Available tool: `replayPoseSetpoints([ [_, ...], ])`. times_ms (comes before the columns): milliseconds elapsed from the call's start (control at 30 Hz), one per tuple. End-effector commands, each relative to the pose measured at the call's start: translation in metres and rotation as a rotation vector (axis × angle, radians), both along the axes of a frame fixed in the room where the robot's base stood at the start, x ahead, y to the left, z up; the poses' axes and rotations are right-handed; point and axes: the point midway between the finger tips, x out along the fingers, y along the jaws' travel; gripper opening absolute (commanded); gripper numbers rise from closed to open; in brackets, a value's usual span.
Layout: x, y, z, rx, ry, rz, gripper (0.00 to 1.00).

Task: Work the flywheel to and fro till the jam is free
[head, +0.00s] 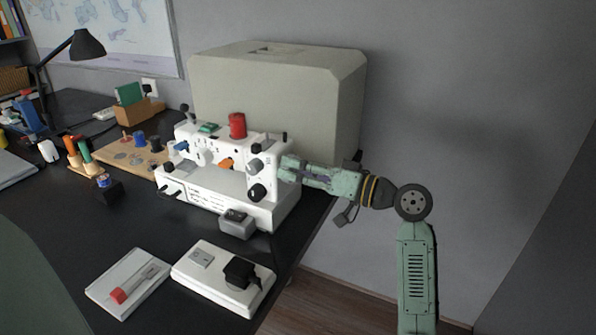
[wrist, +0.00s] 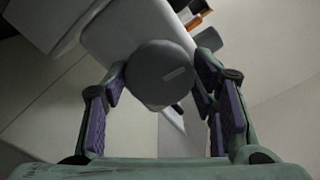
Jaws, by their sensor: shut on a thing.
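The white sewing machine (head: 200,190) stands near the right edge of the dark desk, with a red spool (head: 237,126) on top. The flywheel (wrist: 160,72) is a grey round disc with a small pale mark, in the middle of the wrist view. My gripper (wrist: 161,82) has one finger on each side of the disc, closed on its rim. In the head view my gripper (head: 287,168) reaches in from the right to the machine's right end. The flywheel is hidden or not distinct there.
A large beige cover (head: 275,85) stands right behind the machine. A grey box (head: 238,224) sits before it. A white block with a black plug (head: 222,278) and a white tray (head: 128,281) lie in front. A wooden spool board (head: 135,155) is at left.

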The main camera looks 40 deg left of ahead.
Motion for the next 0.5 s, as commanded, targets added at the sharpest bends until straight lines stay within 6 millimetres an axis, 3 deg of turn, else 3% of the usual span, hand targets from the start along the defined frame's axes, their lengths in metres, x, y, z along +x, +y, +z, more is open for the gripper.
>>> replayPoseSetpoints([
  [300,-0.0005,0.0002,0.0052,-0.063,0.262,0.000,0.24],
  [500,-0.0002,-0.0002,0.0012,-0.077,0.325,-0.001,0.24],
])
